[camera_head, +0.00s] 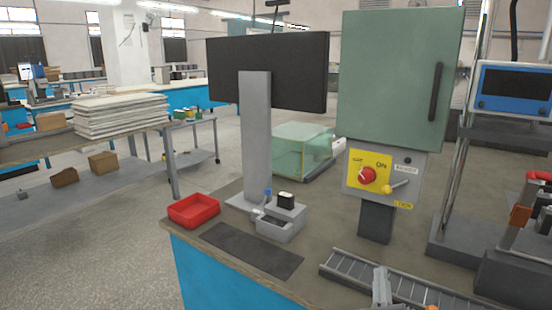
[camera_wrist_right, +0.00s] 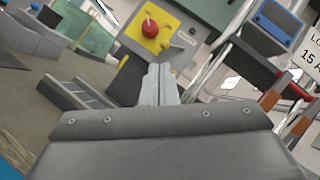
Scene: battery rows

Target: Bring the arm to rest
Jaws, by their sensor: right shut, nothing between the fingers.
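My right gripper (camera_head: 380,280) shows at the bottom edge of the head view, in front of the grey roller track. In the right wrist view its two fingers (camera_wrist_right: 160,82) are pressed together with nothing between them. The rest of the right arm is mostly out of the head view. My left gripper is in neither view.
The roller track (camera_head: 419,295) lies along the table's front. A green cabinet (camera_head: 392,85) with a yellow switch panel (camera_head: 369,172) stands behind it. A red tray (camera_head: 194,209), dark mat (camera_head: 250,249), grey box (camera_head: 279,231) and monitor (camera_head: 300,75) are left. Metal posts and equipment crowd the right.

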